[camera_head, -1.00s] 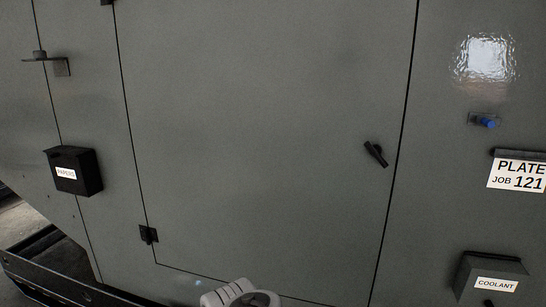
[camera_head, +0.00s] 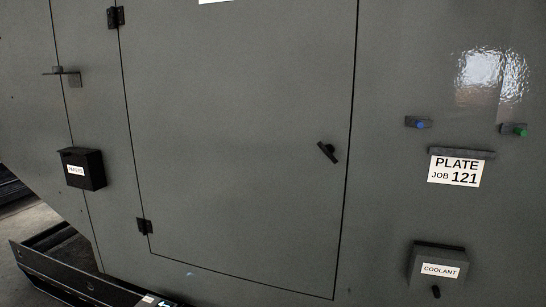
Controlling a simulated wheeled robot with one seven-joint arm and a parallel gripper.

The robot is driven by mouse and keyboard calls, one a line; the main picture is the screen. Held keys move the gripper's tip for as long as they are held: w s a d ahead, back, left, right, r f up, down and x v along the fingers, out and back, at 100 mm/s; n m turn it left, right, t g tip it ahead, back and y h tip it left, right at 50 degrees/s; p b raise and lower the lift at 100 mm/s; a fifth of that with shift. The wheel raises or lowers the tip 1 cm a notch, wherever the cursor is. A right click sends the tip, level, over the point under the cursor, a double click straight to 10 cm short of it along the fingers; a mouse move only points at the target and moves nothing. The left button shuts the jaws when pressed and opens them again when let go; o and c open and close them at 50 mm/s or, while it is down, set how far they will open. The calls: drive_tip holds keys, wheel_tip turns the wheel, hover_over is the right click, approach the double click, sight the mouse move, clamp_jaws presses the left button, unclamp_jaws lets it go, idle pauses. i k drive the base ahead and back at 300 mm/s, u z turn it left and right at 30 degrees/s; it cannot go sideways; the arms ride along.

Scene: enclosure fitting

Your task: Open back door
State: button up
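A large grey door (camera_head: 240,130) is set in the grey enclosure wall. It looks shut, with a thin dark seam all round. Its black handle (camera_head: 327,152) sits tilted near the right edge. Two black hinges are on the left edge, an upper hinge (camera_head: 116,17) and a lower hinge (camera_head: 144,226). A white label is cut off at the top of the door. My gripper is not in view.
Right of the door are a blue button (camera_head: 420,124), a green button (camera_head: 520,131), a plate sign (camera_head: 456,170) reading "JOB 121" and a coolant box (camera_head: 438,262). Left are a black papers box (camera_head: 82,168) and a small shelf bracket (camera_head: 70,77). A dark rail (camera_head: 60,280) runs low at the left.

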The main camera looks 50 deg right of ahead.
sight(230, 104)
drive_tip(key=u, duration=0.45)
drive_tip(key=i, duration=1.15)
drive_tip(key=z, duration=0.75)
